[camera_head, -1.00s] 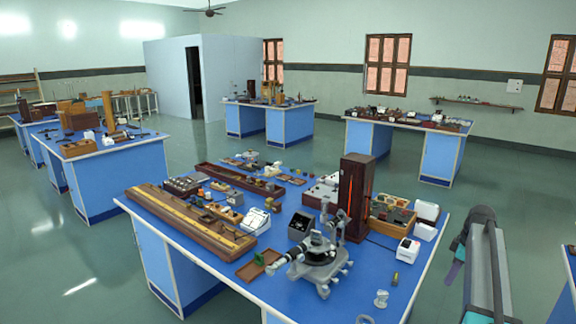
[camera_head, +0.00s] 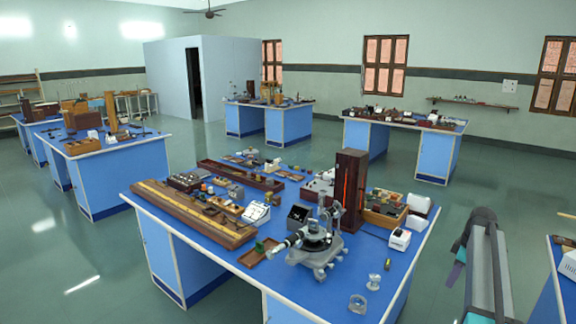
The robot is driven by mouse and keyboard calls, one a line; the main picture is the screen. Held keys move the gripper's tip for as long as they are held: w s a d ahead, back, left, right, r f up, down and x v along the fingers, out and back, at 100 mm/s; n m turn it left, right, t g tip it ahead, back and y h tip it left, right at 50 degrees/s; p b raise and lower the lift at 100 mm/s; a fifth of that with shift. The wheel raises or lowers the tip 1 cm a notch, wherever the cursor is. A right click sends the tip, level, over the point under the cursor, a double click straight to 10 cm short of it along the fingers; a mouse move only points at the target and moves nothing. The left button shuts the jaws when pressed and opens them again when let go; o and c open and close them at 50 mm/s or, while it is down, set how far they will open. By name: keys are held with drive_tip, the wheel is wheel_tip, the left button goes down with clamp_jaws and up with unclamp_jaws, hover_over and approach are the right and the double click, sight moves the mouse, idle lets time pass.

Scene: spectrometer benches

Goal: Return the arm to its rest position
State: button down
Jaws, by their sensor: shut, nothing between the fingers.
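Part of my arm (camera_head: 487,270) shows at the lower right, a grey link with a dark rounded upper end and a teal patch. It stands upright in the picture over the floor, to the right of the near bench (camera_head: 150,205). My gripper is not in view, so its fingers cannot be seen.
The near blue bench holds a spectrometer (camera_head: 318,250), a tall dark lamp housing (camera_head: 348,192), a long wooden rail (camera_head: 190,212) and small glass pieces (camera_head: 357,303). Another bench (camera_head: 565,262) edges in at the right. Open floor (camera_head: 450,205) lies behind my arm.

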drive_tip(key=s+a+f+m+g+b, duration=0.1)
drive_tip(key=s+a+f+m, duration=0.1)
drive_tip(key=s+a+f, duration=0.5)
drive_tip(key=s+a+f+m+g+b, duration=0.1)
drive_tip(key=s+a+f, duration=0.2)
drive_tip(key=a+f, duration=0.85)
drive_tip(key=s+a+f+m+g+b, duration=0.15)
drive_tip(key=s+a+f, duration=0.35)
drive_tip(key=f, duration=0.8)
drive_tip(key=s+a+f+m+g, duration=0.1)
drive_tip(key=s+a+f, duration=0.3)
drive_tip(key=s, duration=0.6)
drive_tip(key=s+a+f+m+g+h+b, duration=0.1)
drive_tip(key=s+a+f, duration=0.4)
drive_tip(key=s, duration=0.5)
drive_tip(key=s+a+f+m+g+b, duration=0.1)
drive_tip(key=s+a+f+m, duration=0.2)
drive_tip(key=s+f, duration=0.4)
drive_tip(key=s+a, duration=0.1)
drive_tip(key=s, duration=0.1)
drive_tip(key=shift+s+a+f+m, duration=0.15)
drive_tip(key=shift+s+a+m, duration=0.2)
drive_tip(key=shift+s, duration=0.05)
